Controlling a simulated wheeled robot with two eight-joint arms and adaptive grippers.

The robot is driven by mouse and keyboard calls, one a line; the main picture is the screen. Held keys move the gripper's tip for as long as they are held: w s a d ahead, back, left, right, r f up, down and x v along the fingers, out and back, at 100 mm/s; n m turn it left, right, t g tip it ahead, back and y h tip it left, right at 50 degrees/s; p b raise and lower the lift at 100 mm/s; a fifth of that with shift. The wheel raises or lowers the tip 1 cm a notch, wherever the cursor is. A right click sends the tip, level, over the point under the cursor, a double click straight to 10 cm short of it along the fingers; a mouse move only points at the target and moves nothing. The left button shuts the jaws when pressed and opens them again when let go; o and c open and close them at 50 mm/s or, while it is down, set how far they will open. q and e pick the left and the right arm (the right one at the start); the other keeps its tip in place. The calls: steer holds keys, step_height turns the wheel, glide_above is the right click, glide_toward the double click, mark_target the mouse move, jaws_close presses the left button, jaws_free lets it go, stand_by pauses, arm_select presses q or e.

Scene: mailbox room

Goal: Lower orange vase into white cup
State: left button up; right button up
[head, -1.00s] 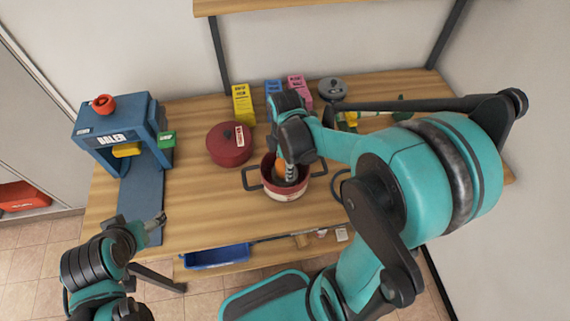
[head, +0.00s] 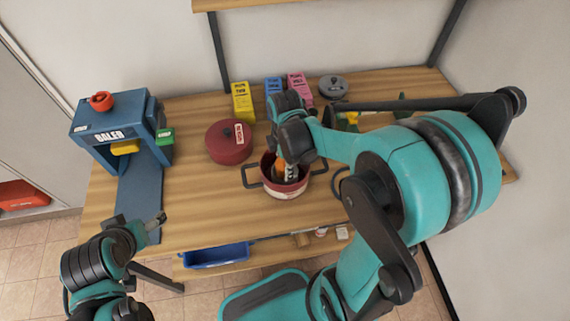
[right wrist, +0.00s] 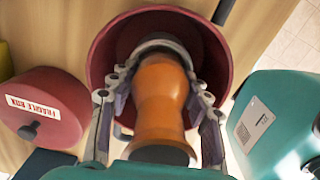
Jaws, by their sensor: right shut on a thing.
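My right gripper (head: 287,171) is shut on the orange vase (right wrist: 161,95), one finger on each side of its waist. The vase is held at a red pot (head: 284,194), and its far end points into the pot's mouth. In the right wrist view a pale grey-white ring, seemingly the white cup's rim (right wrist: 158,43), shows around the vase's far end inside the red pot (right wrist: 104,52). The cup's depth and base are hidden. In the head view only a little orange (head: 279,171) shows between the fingers. My left gripper (head: 155,222) is by the table's front left edge, away from the pot.
A red lidded pot (head: 228,143) stands left of the open pot. Yellow (head: 242,102), blue and pink boxes and a grey round object (head: 333,87) stand behind. A blue machine (head: 116,130) stands at the left. A blue bin (head: 217,256) sits on the lower shelf.

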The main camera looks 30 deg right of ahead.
mark_target(283, 161)
steer(key=o, duration=1.4)
steer(key=shift+r, duration=0.15)
step_height(283, 161, up, 12)
steer(key=shift+f, duration=0.1)
steer(key=shift+s+a+m+t, duration=0.25)
steer(key=shift+s+m+t, duration=0.1)
steer(key=shift+m, duration=0.35)
steer(key=shift+s+a+f+m+t, duration=0.3)
steer(key=shift+s+a+m+t, duration=0.5)
steer(key=shift+m, duration=1.75)
steer(key=shift+s+a+f+m+t, duration=0.3)
steer(key=shift+s+m+t, duration=0.85)
steer(key=shift+m, duration=1.35)
steer(key=shift+s+a+f+m+t, duration=0.3)
steer(key=shift+s+a+m+t, duration=0.35)
steer(key=shift+m+t, duration=1.3)
